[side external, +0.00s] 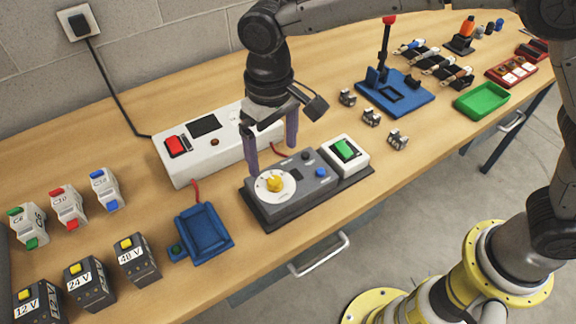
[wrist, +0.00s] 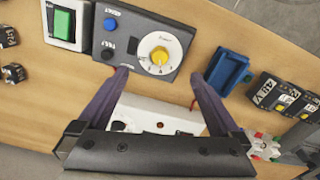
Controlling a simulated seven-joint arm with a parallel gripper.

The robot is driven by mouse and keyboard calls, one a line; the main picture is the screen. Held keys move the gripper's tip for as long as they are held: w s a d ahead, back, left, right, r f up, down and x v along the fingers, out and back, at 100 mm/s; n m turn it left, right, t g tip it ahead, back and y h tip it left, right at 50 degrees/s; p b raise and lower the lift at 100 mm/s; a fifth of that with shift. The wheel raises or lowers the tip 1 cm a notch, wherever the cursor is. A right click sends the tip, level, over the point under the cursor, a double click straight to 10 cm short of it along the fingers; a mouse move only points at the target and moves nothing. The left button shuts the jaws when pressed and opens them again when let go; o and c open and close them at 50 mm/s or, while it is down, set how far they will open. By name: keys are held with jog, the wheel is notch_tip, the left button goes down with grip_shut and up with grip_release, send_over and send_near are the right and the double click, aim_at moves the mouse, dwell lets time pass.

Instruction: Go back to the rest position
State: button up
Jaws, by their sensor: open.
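My gripper (side external: 272,150) hangs over the back edge of the grey control panel (side external: 318,183), in front of the white power box (side external: 205,150). Its two purple fingers are spread apart with nothing between them. In the wrist view my gripper (wrist: 160,82) points toward the panel's yellow knob (wrist: 159,56), and its fingers are apart there too. The knob has a white dial around it. A green rocker switch (side external: 345,149) in a white housing sits at the panel's right end. Whether the fingertips touch the panel is hard to tell.
A blue tray (side external: 204,230) lies left of the panel. Voltage blocks (side external: 137,260) and white labelled blocks (side external: 106,190) stand at the left. Small grey connectors (side external: 371,117), a blue lever stand (side external: 395,97) and a green tray (side external: 482,100) are at the right. The front table strip is partly clear.

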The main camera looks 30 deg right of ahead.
jog(key=w+d+r+m+t+y, duration=0.1)
jog(key=d+r+m+t, duration=0.1)
jog(key=d+r, duration=0.8)
jog(key=s+d+r+m+t, duration=0.2)
jog(key=s+d+r, duration=0.35)
jog(key=d, duration=0.45)
jog(key=s+d+t, duration=0.1)
jog(key=s+d, duration=0.6)
jog(key=s, duration=0.2)
jog(key=s+d+f+n+h, duration=0.1)
jog(key=s+f, duration=0.6)
jog(key=shift+s+d+f+t, duration=0.2)
jog(key=shift+s+d+t, duration=0.1)
jog(key=shift+d, duration=0.05)
